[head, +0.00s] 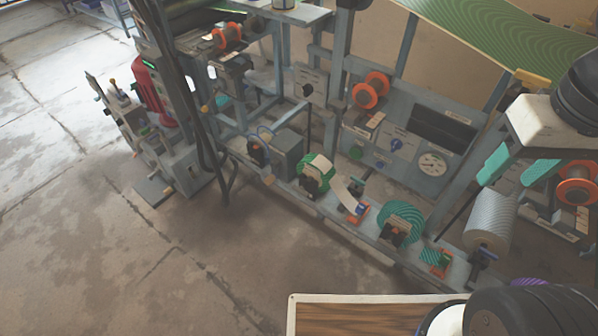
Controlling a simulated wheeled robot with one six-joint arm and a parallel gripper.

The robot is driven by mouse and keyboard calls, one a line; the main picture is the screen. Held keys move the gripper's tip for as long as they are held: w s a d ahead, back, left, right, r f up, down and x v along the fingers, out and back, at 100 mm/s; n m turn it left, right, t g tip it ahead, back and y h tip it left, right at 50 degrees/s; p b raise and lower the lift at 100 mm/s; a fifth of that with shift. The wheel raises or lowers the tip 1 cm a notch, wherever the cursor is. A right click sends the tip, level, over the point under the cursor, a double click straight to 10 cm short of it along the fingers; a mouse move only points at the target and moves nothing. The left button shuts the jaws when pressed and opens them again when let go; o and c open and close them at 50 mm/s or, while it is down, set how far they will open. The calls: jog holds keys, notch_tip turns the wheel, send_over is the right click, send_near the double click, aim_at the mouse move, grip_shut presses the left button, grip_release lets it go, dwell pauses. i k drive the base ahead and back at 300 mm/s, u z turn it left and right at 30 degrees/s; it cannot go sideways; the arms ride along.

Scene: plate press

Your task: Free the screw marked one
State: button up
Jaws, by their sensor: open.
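I cannot make out a screw marked one in the head view; the labels are too small to read. Orange-rimmed round parts show on the frame, among them a pair (370,91) on the upper panel and one at the upper left (228,37). My gripper (508,180) is at the right, a pale body with two teal fingers standing apart. It looks empty. It appears in front of the machine's right end, above and beside a pale grey roll (490,222); I cannot tell the distance.
A panel with a gauge (432,163) and a blue knob (397,144) is at mid right. Green rolls (400,223) line the lower rail. A red machine part (150,90) stands at left. The floor (110,260) at lower left is clear.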

aim_at(300, 189)
jog(key=u, duration=0.85)
jog(key=k, duration=1.1)
jog(key=u, duration=0.85)
jog(key=i, duration=1.7)
jog(key=z, duration=0.65)
